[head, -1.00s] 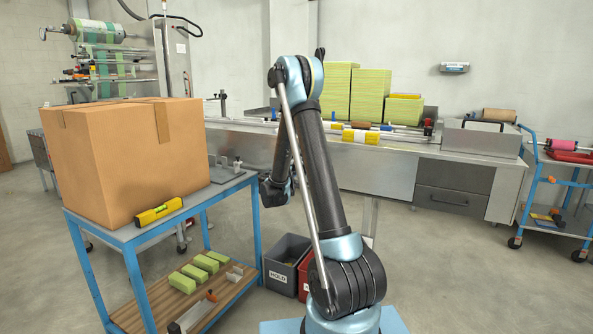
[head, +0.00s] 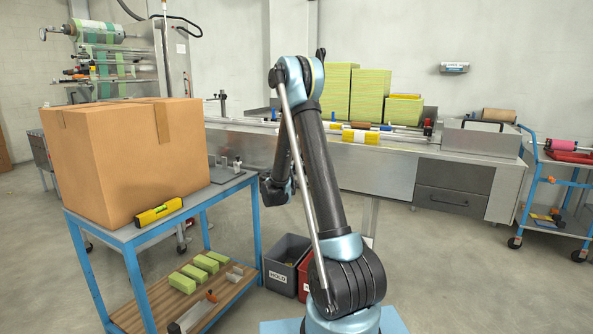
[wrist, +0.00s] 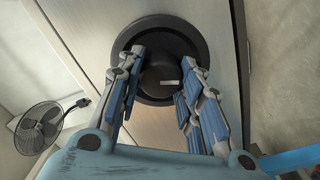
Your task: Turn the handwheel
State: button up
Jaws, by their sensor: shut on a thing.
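The handwheel (wrist: 197,43) shows in the wrist view as a dark round wheel with a raised hub (wrist: 160,75) that carries a pale mark. It is mounted on a pale panel (wrist: 215,14). My gripper (wrist: 157,82) has a finger on each side of the hub and is shut on it. The fingertips hide parts of the wheel's left and right sides. In the head view my arm stands in the middle of the picture. The handwheel and the fingers cannot be made out there.
A black fan (wrist: 38,128) is at the left in the wrist view. In the head view a cardboard box (head: 125,160) and a yellow spirit level (head: 158,212) stand on a blue cart (head: 150,235). A grey HOLD bin (head: 284,262) is on the floor. Open floor lies at the right.

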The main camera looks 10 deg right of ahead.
jog(key=shift+f, duration=0.1)
jog(key=o, duration=1.1)
jog(key=shift+c, duration=0.2)
jog(key=v, duration=1.2)
jog(key=shift+w, duration=0.1)
